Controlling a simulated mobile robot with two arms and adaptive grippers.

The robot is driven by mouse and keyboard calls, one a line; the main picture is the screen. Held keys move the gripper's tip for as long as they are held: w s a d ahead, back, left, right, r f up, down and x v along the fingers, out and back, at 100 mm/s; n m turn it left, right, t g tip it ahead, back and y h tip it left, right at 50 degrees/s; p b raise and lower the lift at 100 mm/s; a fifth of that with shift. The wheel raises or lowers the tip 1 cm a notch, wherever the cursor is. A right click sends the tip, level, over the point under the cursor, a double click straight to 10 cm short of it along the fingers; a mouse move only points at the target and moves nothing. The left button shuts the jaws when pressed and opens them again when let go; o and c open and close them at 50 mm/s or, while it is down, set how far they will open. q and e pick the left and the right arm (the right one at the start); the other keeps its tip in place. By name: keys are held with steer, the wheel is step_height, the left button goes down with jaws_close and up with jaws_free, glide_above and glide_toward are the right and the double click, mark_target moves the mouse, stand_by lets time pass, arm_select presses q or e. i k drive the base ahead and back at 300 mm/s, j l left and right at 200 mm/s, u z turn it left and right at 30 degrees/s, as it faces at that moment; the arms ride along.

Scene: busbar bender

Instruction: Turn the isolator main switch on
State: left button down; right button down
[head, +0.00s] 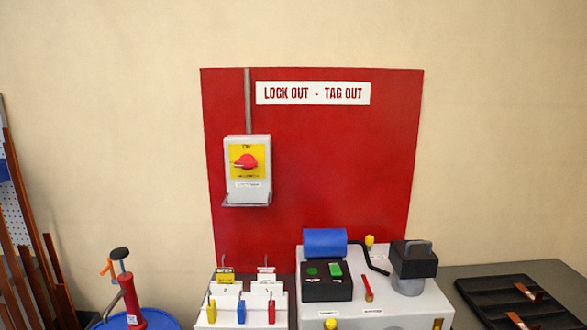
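The isolator main switch (247,170) is a light grey box on the red lock out board, left of its middle. Its red rotary knob (245,162) sits on a yellow plate, with its handle lying about level, pointing left. Small lettering is above and below the knob; the top word looks like "ON". A grey conduit (248,100) runs up from the box. Neither of my grippers shows in the head view.
A white stand with padlocks and tags (240,300) is below the switch. The bender machine (415,309) is to its right, with a blue roll (325,242). A black tray (517,299) lies far right. A red pump (130,302) is at left. The space before the switch looks clear.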

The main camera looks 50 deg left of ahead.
mark_target(247, 161)
steer(key=u, duration=1.8)
